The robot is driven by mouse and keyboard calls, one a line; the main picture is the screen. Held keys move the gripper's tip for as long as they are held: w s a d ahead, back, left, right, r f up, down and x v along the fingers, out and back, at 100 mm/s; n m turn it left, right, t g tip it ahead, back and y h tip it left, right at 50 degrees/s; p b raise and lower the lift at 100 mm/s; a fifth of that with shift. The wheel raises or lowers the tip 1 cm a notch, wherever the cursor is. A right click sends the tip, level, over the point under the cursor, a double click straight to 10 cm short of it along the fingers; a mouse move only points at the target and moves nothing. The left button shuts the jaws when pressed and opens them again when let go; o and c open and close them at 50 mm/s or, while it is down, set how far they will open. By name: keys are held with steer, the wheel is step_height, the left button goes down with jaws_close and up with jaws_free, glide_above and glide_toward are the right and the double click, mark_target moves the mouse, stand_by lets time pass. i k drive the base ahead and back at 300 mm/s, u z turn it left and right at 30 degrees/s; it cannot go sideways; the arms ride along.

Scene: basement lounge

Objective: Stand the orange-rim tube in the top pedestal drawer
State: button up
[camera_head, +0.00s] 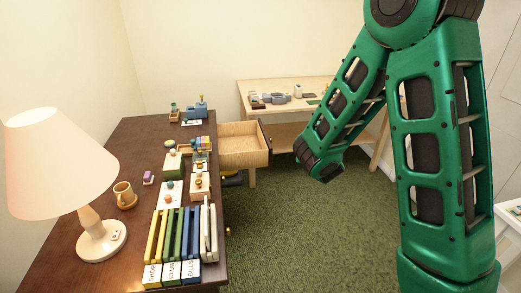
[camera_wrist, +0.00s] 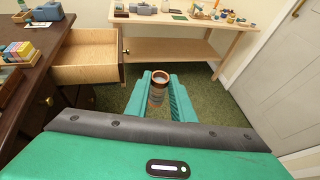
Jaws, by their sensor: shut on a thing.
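In the wrist view my gripper (camera_wrist: 160,86) is shut on a tube (camera_wrist: 158,92) with an orange-brown rim. The tube is between the two green fingers, its open round end showing; its lower part is hidden. The top pedestal drawer (camera_wrist: 87,74) is pulled out from the dark desk, to the left of the gripper, and the tube is apart from it. In the head view the open drawer (camera_head: 243,160) shows pale wooden walls and an inside that looks empty. My gripper's fingers and the tube cannot be made out there.
The dark desk (camera_head: 130,150) carries a lamp (camera_head: 88,205), a mug (camera_head: 125,194), upright binders (camera_head: 180,235) and small boxes. A pale wooden table (camera_head: 300,88) with small items stands at the back. Green carpet (camera_head: 290,235) lies open between the desk and my arm.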

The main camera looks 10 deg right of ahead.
mark_target(243, 149)
steer(key=z, duration=0.55)
steer(key=i, duration=1.9)
steer(key=u, duration=0.1)
